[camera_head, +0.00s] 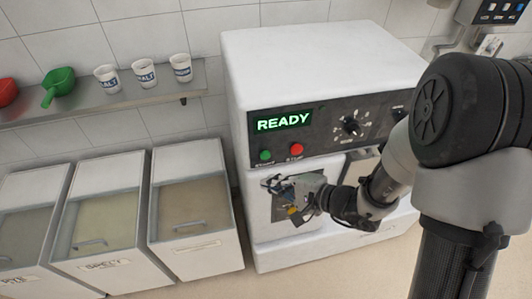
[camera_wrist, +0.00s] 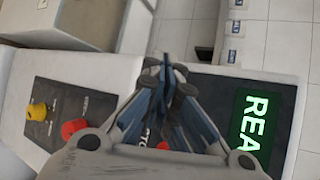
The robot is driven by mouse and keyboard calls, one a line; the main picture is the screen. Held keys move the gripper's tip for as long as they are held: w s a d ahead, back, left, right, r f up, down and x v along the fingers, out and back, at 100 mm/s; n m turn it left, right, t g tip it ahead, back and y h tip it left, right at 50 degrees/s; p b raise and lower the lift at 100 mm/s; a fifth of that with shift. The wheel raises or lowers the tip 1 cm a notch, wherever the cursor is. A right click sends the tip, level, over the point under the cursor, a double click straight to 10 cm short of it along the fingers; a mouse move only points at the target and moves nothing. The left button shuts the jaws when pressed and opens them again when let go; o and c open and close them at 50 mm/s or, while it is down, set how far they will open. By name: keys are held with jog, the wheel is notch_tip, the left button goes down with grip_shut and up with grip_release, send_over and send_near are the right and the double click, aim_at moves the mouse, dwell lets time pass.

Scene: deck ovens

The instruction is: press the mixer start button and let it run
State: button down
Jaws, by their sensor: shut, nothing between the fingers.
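The white mixer (camera_head: 320,60) has a dark control panel whose lit green display (camera_head: 283,122) reads READY. The green start button (camera_head: 265,155) sits below the display, left of the red stop button (camera_head: 296,149). My gripper (camera_head: 270,184) is shut and empty, in front of the mixer just below the start button; no contact with it is visible. In the wrist view, my gripper's fingers (camera_wrist: 168,72) cover the start button's area. Part of the stop button (camera_wrist: 163,146) and the display (camera_wrist: 255,120) show beside them.
A lower panel carries a yellow button (camera_wrist: 37,111) and a red button (camera_wrist: 73,129), close to my gripper. A dial (camera_head: 351,126) is on the upper panel. Several lidded ingredient bins (camera_head: 195,205) stand left, below a shelf (camera_head: 130,92) with cups and scoops.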

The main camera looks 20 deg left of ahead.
aim_at(267, 163)
jog(key=shift+w+a, duration=0.45)
jog(key=shift+w, duration=0.3)
jog(key=shift+w+a, duration=0.5)
jog(key=shift+w, duration=0.2)
jog(key=shift+w+a, duration=0.45)
jog(key=shift+w, duration=0.3)
jog(key=shift+w, duration=0.1)
jog(key=shift+w+a+b, duration=0.2)
jog(key=shift+w+b, duration=0.05)
jog(key=shift+b, duration=0.15)
jog(key=shift+w+a+b, duration=0.25)
jog(key=shift+w+b, duration=0.05)
jog(key=shift+w, duration=0.1)
dwell(0.3)
jog(key=shift+s+d, duration=0.15)
jog(key=shift+s+d+b, duration=0.35)
jog(key=shift+s+b, duration=0.2)
jog(key=shift+s, duration=0.05)
